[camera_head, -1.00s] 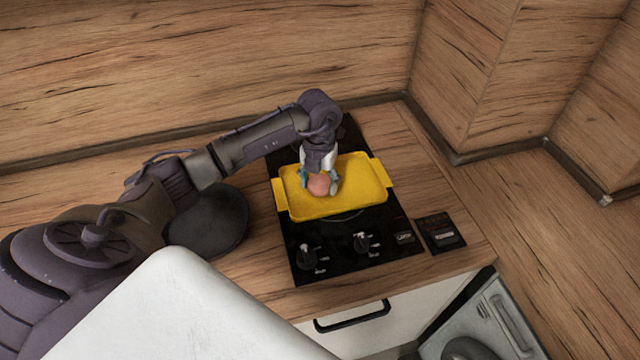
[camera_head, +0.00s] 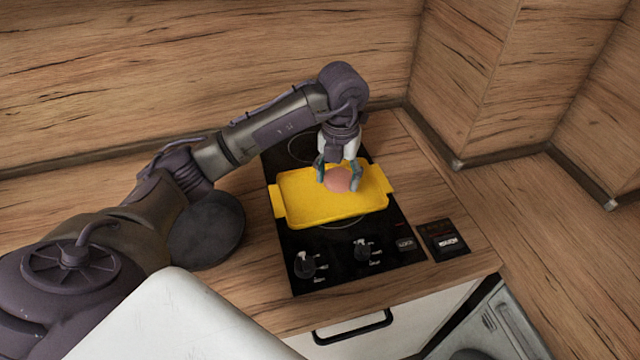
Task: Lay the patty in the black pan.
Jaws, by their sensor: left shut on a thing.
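The patty (camera_head: 338,180) is a pinkish-brown round piece between the fingers of my left gripper (camera_head: 338,176). My left gripper is shut on it, over the yellow tray (camera_head: 312,208) that sits on the hob. I cannot tell whether the patty is clear of the tray or touching it. A black round pan (camera_head: 207,230) stands on the wooden counter left of the hob, partly hidden behind my left arm. My right gripper is not in view.
The black hob (camera_head: 345,268) has knobs along its front. A small dark panel (camera_head: 442,240) lies right of it. Wooden walls close in the back and right. A white drawer front with a black handle (camera_head: 353,327) is below the counter.

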